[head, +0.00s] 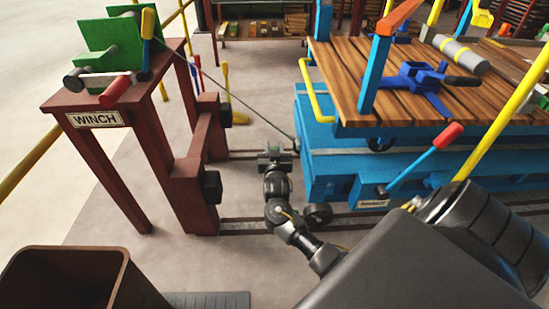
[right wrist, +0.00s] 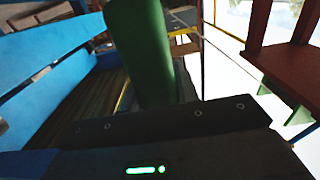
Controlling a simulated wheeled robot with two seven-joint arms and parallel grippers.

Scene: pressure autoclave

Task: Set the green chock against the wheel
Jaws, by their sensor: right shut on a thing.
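My right gripper (head: 275,163) reaches in beside the near end of the blue cart (head: 325,165). It is shut on a green thing, which fits the green chock (right wrist: 140,50) and stands up in the middle of the right wrist view. In the head view the chock is small and dark, and its shape is hard to make out. A dark cart wheel (head: 318,214) stands on the rail below the cart's left end, to the right of and below the gripper, apart from it. My left gripper is not in view.
A red-brown winch stand (head: 98,121) with a green winch (head: 120,45) is at left. Dark buffers (head: 210,187) on red posts face the cart. A brown bin (head: 70,275) is at bottom left. Red-handled lever (head: 425,158) is on the cart.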

